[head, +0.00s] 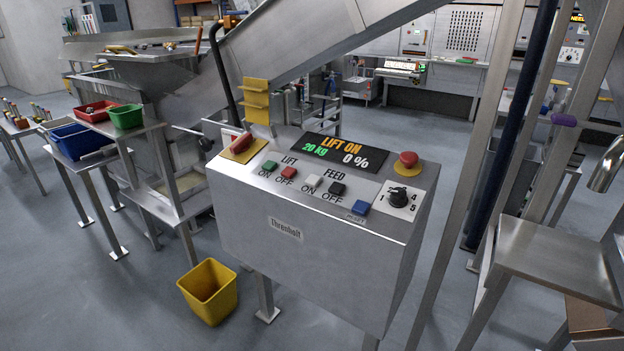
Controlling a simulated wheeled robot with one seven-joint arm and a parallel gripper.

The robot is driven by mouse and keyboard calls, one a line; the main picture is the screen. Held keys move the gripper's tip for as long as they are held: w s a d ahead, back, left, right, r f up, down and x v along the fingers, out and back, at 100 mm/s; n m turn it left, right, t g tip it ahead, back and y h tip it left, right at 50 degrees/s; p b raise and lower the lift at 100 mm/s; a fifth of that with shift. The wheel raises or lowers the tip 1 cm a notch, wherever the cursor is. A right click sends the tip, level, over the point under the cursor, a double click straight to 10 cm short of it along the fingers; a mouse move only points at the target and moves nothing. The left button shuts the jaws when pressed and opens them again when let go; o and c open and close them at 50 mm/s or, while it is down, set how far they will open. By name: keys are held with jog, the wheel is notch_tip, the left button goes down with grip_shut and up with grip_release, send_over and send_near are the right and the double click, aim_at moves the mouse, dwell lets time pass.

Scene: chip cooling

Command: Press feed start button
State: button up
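A steel control box (308,260) stands in the middle of the head view. On its sloped top, the FEED group has a white ON button (313,180) and a black OFF button (337,188). The LIFT group to the left has a green ON button (270,165) and a red OFF button (288,173). The display (341,153) reads "LIFT ON", "20 KG" and "0 %". A blue reset button (360,207) and a black rotary knob (398,197) sit to the right. My gripper is not in the view.
A red mushroom button (408,160) and a red-handled switch (241,143) are on the panel's far corners. A yellow bin (209,291) stands on the floor at left front. Steel posts and a small steel table (555,262) stand close on the right.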

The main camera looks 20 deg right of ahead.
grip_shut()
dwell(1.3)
